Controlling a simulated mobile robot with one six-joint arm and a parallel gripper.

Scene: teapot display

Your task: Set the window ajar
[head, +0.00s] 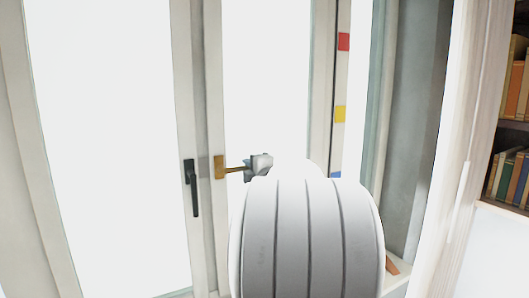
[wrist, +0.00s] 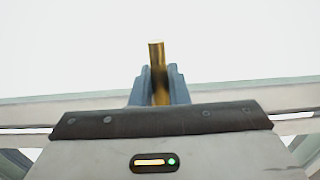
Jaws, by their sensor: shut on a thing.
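The window has two tall pale-framed panes side by side. The left pane (head: 110,150) carries a dark upright handle (head: 192,187) on its right frame. The right pane (head: 265,80) has a brass handle (head: 233,169) on its left frame, with a bar reaching right to my gripper (head: 250,167). In the wrist view my gripper's two blue-grey fingers (wrist: 159,85) are shut around the brass bar (wrist: 157,55), whose end sticks out beyond them. My white arm hides the lower part of the right pane. I cannot tell whether the right pane stands out of its frame.
Right of the panes is a pale strip with red, yellow and blue squares (head: 341,90). A grey window reveal (head: 415,130) follows, then a bookshelf (head: 515,120) with several books. A small brown object (head: 392,267) shows at lower right beside my arm.

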